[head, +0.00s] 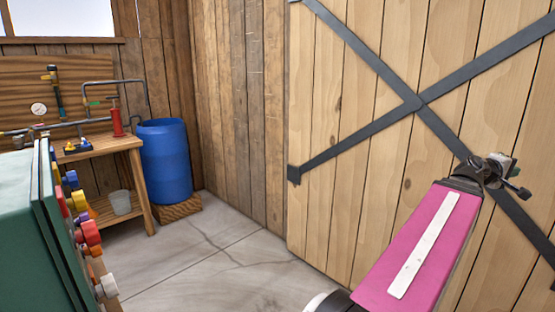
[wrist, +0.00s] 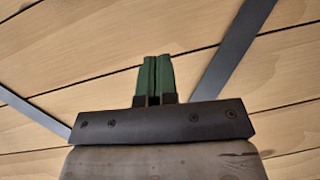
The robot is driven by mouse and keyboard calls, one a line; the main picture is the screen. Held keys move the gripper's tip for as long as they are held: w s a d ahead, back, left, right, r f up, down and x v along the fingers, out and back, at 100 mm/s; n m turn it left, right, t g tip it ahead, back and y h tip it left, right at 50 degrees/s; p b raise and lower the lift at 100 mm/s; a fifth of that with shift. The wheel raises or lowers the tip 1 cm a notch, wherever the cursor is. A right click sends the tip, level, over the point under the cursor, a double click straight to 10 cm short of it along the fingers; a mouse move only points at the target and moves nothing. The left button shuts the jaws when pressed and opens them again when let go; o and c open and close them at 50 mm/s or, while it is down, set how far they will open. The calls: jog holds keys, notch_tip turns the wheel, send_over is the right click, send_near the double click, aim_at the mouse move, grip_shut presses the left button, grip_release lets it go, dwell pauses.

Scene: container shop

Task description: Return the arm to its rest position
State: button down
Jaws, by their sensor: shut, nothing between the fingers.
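My gripper (wrist: 154,77) shows in the wrist view as two green fingers side by side, closed together with nothing between them. It faces light wooden planks crossed by dark metal straps. In the head view my arm, with a pink cover and a white strip, reaches up from the lower right in front of the wooden door (head: 345,130).
A blue barrel (head: 166,165) stands in the corner beside a wooden workbench (head: 105,148) with pipes and a gauge above it. A green cabinet (head: 25,230) with colored knobs is at the left. A grey bucket (head: 121,202) sits on the bench's lower shelf. The concrete floor (head: 210,265) between is clear.

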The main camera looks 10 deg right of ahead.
jog(key=w+a+f+t+y, duration=0.2)
jog(key=w+a+f+y, duration=0.1)
jog(key=w+a+f, duration=0.45)
jog(key=w+a+f+t+y, duration=0.1)
jog(key=w+a+f+y, duration=0.1)
jog(key=w+a+f, duration=0.5)
jog(key=w+a+f+y, duration=0.4)
jog(key=w+a+f, duration=0.8)
jog(key=a, duration=0.1)
jog(key=a+f+g+y, duration=0.1)
jog(key=a+f, duration=0.5)
jog(key=a, duration=0.6)
jog(key=a+f+g+y, duration=0.1)
jog(key=a+f+y, duration=0.3)
jog(key=a, duration=0.9)
jog(key=a+f+n+g+y, duration=0.1)
jog(key=a+f+y, duration=0.2)
jog(key=a+f, duration=0.5)
jog(key=a, duration=0.5)
jog(key=shift+f, duration=0.1)
